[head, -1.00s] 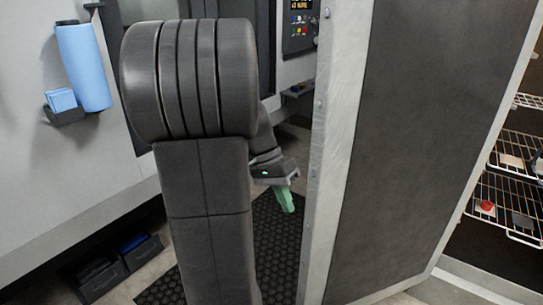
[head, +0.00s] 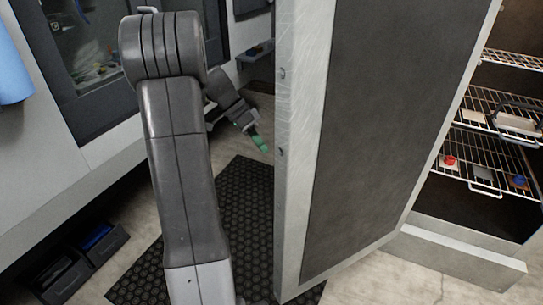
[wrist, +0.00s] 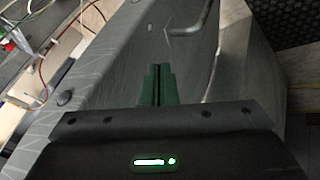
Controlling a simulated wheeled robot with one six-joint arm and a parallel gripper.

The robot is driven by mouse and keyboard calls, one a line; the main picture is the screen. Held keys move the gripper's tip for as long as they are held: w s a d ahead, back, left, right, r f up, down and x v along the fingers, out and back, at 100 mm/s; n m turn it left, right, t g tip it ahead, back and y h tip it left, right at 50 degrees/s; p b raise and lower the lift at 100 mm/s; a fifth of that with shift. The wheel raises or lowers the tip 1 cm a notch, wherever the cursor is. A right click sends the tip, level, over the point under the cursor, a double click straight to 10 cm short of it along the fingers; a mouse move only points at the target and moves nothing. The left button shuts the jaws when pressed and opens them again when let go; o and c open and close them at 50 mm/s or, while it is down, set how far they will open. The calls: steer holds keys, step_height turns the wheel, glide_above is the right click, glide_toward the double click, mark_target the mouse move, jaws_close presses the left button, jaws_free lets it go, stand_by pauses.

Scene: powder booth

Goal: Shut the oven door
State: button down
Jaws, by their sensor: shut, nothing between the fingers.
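The oven door (head: 375,120) stands open in the head view, a tall dark panel with a pale metal edge. The oven (head: 450,240) is at the right, its inside with wire racks showing. My gripper (head: 262,143) is left of the door's edge, on the door's outer side, with its green fingers pointing down and right. In the wrist view, the green fingers (wrist: 158,85) are together and empty, in front of the grey door face (wrist: 110,75). A bent metal bar handle (wrist: 195,30) shows beyond the fingertips. Whether the fingers touch the door cannot be told.
Wire racks (head: 490,110) inside the oven hold small parts, including a red one (head: 449,161). A black floor mat (head: 245,215) lies left of the door. Dark bins (head: 85,262) stand by the left wall. A booth window (head: 95,60) is behind my arm.

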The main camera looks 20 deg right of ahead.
steer(key=s, duration=0.1)
steer(key=s+d+f+p, duration=0.1)
steer(key=s, duration=0.1)
steer(key=s+f, duration=0.1)
steer(key=s, duration=0.1)
steer(key=shift+s+d, duration=0.1)
steer(key=shift+d, duration=0.1)
steer(key=shift+s, duration=0.1)
